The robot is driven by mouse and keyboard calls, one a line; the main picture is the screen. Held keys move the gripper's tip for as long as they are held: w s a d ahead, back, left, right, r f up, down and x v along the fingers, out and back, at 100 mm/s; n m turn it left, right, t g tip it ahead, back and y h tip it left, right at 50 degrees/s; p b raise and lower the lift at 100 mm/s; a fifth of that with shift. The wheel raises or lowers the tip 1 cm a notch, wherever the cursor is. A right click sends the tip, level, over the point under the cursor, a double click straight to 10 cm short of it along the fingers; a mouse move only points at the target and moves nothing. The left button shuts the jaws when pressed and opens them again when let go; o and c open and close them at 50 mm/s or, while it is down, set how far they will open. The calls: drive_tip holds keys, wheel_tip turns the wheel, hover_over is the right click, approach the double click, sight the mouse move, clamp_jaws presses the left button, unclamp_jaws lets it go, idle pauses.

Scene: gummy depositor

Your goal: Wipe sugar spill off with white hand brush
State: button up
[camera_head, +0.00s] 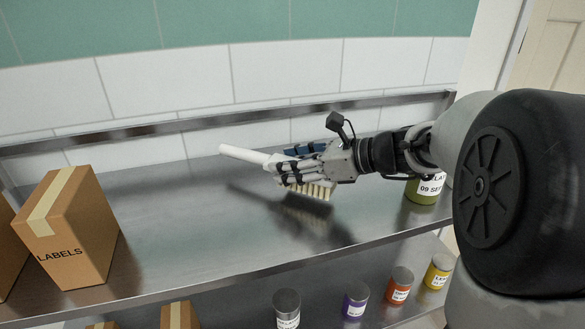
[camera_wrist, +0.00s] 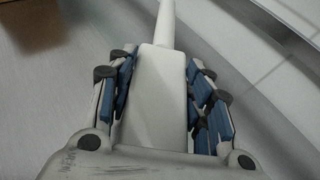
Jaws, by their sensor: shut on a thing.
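The white hand brush (camera_head: 241,154) is in my gripper (camera_head: 290,170). In the head view its handle points left and slightly up, and its cream bristles (camera_head: 318,190) face down, seemingly a little above the steel shelf top. In the wrist view the brush's white block (camera_wrist: 158,95) lies between the blue-padded fingers of my gripper (camera_wrist: 160,85), with the handle running up out of the picture. The gripper is shut on the block. No sugar spill can be made out on the steel top (camera_head: 190,215); a dark reflection of the brush shows on it.
A cardboard box marked LABELS (camera_head: 72,225) stands at the left of the top. A green-filled jar (camera_head: 427,188) stands at the right, under my arm. A raised rail (camera_head: 215,124) runs along the back. Several jars and boxes sit on the lower shelf. The middle of the top is clear.

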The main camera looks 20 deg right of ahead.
drive_tip(key=shift+s+a+r+p, duration=0.1)
drive_tip(key=shift+a+r+p, duration=0.2)
drive_tip(key=shift+r, duration=0.2)
drive_tip(key=shift+a+r+p, duration=0.2)
drive_tip(key=shift+r+p, duration=0.15)
drive_tip(key=shift+r, duration=0.15)
drive_tip(key=shift+d+r+p, duration=0.2)
drive_tip(key=shift+r+p, duration=0.25)
drive_tip(key=shift+r, duration=0.1)
drive_tip(key=shift+d+r+p, duration=0.2)
drive_tip(key=shift+r+p, duration=0.25)
drive_tip(key=shift+r, duration=0.05)
drive_tip(key=shift+a+r+p, duration=0.25)
drive_tip(key=shift+r+p, duration=0.2)
drive_tip(key=shift+r, duration=0.25)
drive_tip(key=shift+d, duration=0.1)
